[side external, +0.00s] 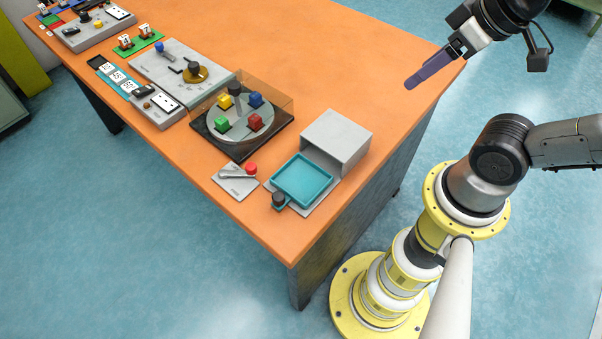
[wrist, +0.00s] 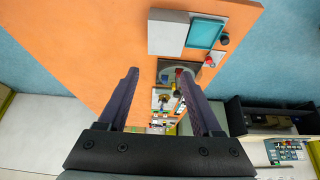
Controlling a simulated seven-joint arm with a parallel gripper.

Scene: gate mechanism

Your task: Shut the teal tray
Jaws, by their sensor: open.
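The teal tray (side external: 302,180) is pulled out of its grey box housing (side external: 337,137) at the near right corner of the orange table. A dark knob (side external: 279,199) stands on the tray's front tab. In the wrist view the tray (wrist: 205,34) lies beyond my fingers at the top, with its knob (wrist: 225,39) to its right and the housing (wrist: 167,35) to its left. My gripper (side external: 410,82) is in the air at the upper right of the side view, well apart from the tray. In the wrist view its two fingers (wrist: 160,75) are spread with nothing between them.
A red-handled lever on a grey plate (side external: 233,187) sits left of the tray. A turntable with coloured blocks (side external: 240,119) stands behind a clear cover. Several panels line the table's far left. The orange tabletop (side external: 330,65) right of them is clear.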

